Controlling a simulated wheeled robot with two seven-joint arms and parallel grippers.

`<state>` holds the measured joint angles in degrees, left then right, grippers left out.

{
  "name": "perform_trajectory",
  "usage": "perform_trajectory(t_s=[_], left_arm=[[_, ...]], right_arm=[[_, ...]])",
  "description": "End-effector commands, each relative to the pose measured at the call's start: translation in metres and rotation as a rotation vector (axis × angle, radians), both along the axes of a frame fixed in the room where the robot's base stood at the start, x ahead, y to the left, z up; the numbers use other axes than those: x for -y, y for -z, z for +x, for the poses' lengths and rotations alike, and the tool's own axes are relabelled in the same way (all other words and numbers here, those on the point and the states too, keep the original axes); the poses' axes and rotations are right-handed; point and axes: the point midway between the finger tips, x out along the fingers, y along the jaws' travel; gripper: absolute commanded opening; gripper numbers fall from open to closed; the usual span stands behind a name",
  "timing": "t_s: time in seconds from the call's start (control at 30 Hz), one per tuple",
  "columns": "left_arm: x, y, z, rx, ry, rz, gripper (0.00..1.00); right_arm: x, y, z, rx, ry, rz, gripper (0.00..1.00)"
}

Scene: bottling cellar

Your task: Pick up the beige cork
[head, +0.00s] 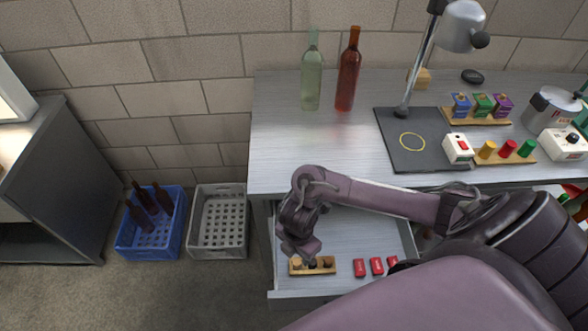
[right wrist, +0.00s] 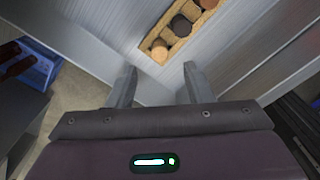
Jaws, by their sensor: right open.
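The beige cork (head: 297,262) stands in the left end of a small wooden rack (head: 305,272) inside the open drawer. It also shows in the right wrist view (right wrist: 159,50), at the near end of the rack. A dark cork (right wrist: 181,26) and a brown cork (right wrist: 207,4) stand in the same rack. My right gripper (right wrist: 160,75) is open and empty, its fingers pointing toward the beige cork with a gap between. In the head view the right gripper (head: 301,250) hangs over the rack and partly hides the dark cork. My left gripper is out of view.
The drawer (head: 345,231) also holds several red blocks (head: 377,266) right of the rack. The worktop (head: 280,130) above carries two bottles (head: 347,75), a lamp (head: 455,30) and a black mat (head: 425,155). Blue (head: 127,240) and grey crates (head: 218,250) stand on the floor left.

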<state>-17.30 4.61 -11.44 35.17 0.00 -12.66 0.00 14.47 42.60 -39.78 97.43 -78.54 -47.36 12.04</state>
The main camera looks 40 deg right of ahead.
Motion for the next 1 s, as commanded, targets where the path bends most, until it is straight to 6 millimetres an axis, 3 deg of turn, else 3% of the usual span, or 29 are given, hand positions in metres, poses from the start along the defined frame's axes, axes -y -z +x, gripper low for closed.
perform_trajectory(t_s=[0.13, 0.4, 0.73, 1.0], left_arm=[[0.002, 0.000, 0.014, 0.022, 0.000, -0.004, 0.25], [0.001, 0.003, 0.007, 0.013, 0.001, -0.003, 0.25], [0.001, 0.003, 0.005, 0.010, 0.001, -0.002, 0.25], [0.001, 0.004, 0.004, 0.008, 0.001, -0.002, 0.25]], right_arm=[[0.000, 0.018, -0.001, -0.004, 0.002, 0.000, 0.47], [-0.001, 0.056, 0.003, -0.003, 0.001, -0.002, 0.47], [-0.001, 0.064, 0.004, 0.000, -0.001, -0.002, 0.47], [-0.001, 0.064, 0.004, 0.000, 0.000, -0.002, 0.12]])
